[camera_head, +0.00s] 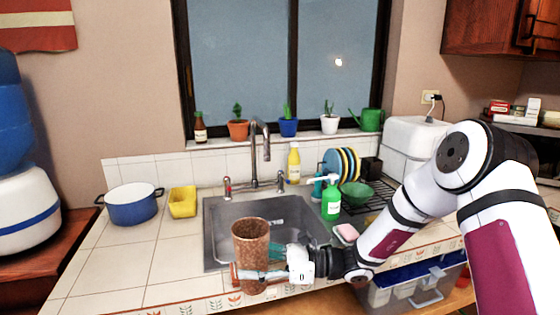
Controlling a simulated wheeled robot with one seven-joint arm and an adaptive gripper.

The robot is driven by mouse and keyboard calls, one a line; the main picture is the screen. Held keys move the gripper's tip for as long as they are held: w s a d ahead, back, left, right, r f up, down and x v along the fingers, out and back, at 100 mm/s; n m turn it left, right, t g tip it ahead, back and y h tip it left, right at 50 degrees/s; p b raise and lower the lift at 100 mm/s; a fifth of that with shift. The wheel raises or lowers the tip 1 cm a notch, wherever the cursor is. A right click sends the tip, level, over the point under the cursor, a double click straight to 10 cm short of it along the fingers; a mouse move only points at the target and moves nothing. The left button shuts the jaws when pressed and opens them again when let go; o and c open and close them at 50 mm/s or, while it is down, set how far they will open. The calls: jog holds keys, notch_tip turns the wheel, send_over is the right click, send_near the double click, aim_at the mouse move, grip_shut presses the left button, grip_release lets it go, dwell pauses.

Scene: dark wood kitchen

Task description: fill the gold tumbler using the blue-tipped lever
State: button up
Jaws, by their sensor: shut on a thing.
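The gold tumbler (251,240), a mottled brown-gold cup, is upright in front of the sink's near left part. My gripper (256,272) is shut on its lower part, reaching in from the right; the tumbler hides part of the fingers. The tall metal faucet (255,150) stands behind the sink (219,221), its spout curving over to the right. A lever with a red tip (227,183) is at the faucet's left. Another lever (281,181) is at its right; its tip is too small to tell the colour surely. The tumbler's inside is not clearly visible.
A green soap bottle (331,202) and a pink sponge (346,232) are right of the sink. A yellow bottle (294,163) stands behind it. A blue pot (132,205) and a yellow container (183,203) are left. The front left counter (140,262) is clear.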

jog(key=d+f+m+t+h, duration=0.1)
jog(key=d+f+m+t, duration=0.1)
jog(key=d, duration=0.6)
jog(key=d+f+m+t+h, duration=0.1)
jog(key=d+f+m+t, duration=0.1)
jog(key=d, duration=0.7)
jog(key=d+f+m+t+h, duration=0.1)
jog(key=d+f+m+t, duration=0.1)
jog(key=d+t, duration=0.3)
jog(key=d+f, duration=0.1)
jog(key=d, duration=0.2)
jog(key=shift+w+d+f+m+t, duration=0.15)
jog(key=shift+f+m+t, duration=0.05)
jog(key=shift+m+t, duration=0.1)
